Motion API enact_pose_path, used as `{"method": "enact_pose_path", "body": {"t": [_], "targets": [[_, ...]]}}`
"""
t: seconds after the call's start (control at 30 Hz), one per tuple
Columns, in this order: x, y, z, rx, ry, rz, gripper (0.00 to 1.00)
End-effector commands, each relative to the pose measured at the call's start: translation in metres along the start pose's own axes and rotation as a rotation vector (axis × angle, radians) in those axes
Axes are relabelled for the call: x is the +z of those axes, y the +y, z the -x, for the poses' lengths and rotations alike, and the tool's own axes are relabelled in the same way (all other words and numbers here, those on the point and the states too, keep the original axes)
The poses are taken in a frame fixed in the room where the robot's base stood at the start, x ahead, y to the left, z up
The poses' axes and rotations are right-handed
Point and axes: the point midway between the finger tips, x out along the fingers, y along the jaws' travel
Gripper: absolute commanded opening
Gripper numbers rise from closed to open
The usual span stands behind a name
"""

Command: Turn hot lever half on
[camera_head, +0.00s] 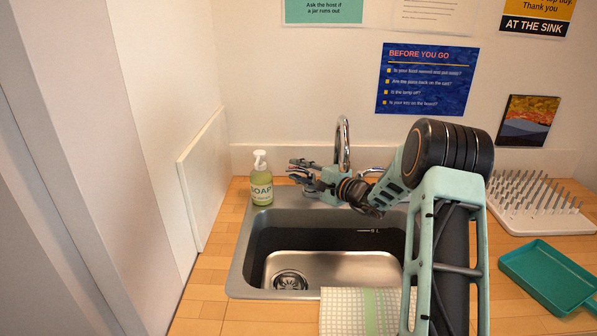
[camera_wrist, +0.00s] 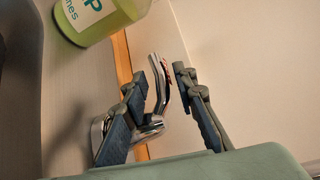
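The chrome hot lever (camera_wrist: 156,66) shows in the wrist view as a bent bar with a small red mark, rising from a round chrome base (camera_wrist: 98,132). My gripper (camera_wrist: 168,75) is open, with one finger on each side of the lever; I cannot tell whether either finger touches it. In the head view my gripper (camera_head: 297,172) is at the left of the tall chrome spout (camera_head: 343,140), behind the sink's back edge. There the gripper largely hides the hot lever. Another chrome lever (camera_head: 371,170) shows in part right of the spout.
A green soap bottle (camera_head: 261,182) stands close left of my gripper and shows in the wrist view (camera_wrist: 95,18). The steel sink (camera_head: 240,268) is below. A checked cloth (camera_head: 343,312), teal tray (camera_head: 545,275) and drying rack (camera_head: 535,215) are at front and right.

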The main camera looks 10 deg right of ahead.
Motion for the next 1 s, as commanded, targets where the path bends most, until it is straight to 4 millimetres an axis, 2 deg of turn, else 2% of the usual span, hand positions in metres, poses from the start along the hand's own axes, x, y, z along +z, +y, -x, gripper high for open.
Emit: {"method": "enact_pose_path", "body": {"t": [0.03, 0.2, 0.67, 1.0], "targets": [[0.0, 0.0, 0.0001, 0.0, 0.0, 0.0, 0.18], [0.0, 0.0, 0.0002, 0.0, 0.0, 0.0, 0.0], [-0.0003, 0.0005, 0.0007, 0.001, -0.007, 0.001, 0.0], [0.001, 0.0041, 0.0049, 0.023, -0.14, 0.018, 0.0]]}}
